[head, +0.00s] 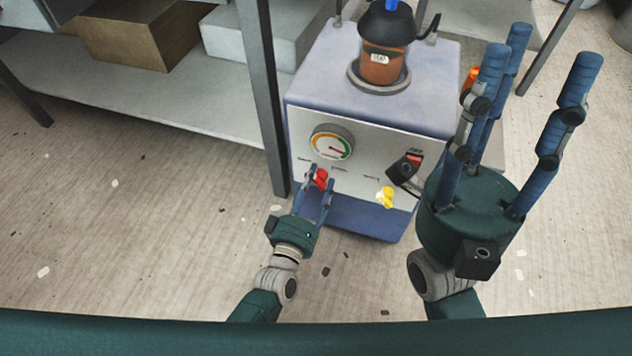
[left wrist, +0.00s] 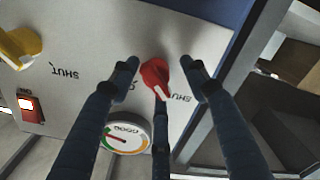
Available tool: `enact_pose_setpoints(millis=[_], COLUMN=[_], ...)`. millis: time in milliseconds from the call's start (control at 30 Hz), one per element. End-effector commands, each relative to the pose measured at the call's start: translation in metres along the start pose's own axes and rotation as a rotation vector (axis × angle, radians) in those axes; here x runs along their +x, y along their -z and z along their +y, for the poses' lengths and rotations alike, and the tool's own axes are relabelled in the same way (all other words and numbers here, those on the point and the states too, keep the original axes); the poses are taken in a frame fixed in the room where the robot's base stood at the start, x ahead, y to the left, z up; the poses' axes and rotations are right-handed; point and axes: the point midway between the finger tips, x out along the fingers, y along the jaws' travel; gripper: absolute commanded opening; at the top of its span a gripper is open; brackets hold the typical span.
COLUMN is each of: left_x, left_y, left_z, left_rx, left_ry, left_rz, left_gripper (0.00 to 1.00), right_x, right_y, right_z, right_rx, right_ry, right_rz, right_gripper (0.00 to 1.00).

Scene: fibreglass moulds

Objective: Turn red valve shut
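The red valve (head: 320,178) is on the front panel of a blue-and-white machine, below the gauge. In the left wrist view the red valve (left wrist: 155,76) has a white-tipped handle pointing down in the picture, near a printed SHUT label (left wrist: 181,98); another label is partly hidden by a finger. My left gripper (head: 318,190) is at the valve. In the left wrist view its fingers (left wrist: 162,72) stand on both sides of the valve with visible gaps, and a third finger is below it. My right gripper (head: 535,65) is open and empty, fingers up, right of the machine.
A yellow valve (head: 385,197) sits right of the red one. A red switch (head: 414,160) is on the panel. A dark-lidded pot (head: 383,62) stands on the machine. A shelf post (head: 263,100) is close at left.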

Motion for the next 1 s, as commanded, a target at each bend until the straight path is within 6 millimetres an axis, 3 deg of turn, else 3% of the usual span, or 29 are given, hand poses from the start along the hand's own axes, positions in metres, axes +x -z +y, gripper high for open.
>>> enact_pose_setpoints(millis=[233, 700, 1000], left_x=[-0.01, -0.101, -0.12], left_y=[-0.002, -0.001, 0.001], left_z=[0.0, -0.001, -0.001], left_rx=[0.001, 0.001, 0.0], left_ry=[0.0, 0.002, 0.0], left_rz=[-0.004, -0.003, 0.0], left_gripper=[0.46, 0.46, 0.46], right_x=[0.001, 0.0, 0.0], right_y=[0.001, 0.0, 0.0], right_z=[0.001, 0.0, 0.0], right_rx=[-0.002, -0.001, 0.0], right_ry=[-0.001, 0.0, 0.0], right_rz=[0.004, 0.001, 0.001], right_gripper=[0.4, 0.4, 0.4])
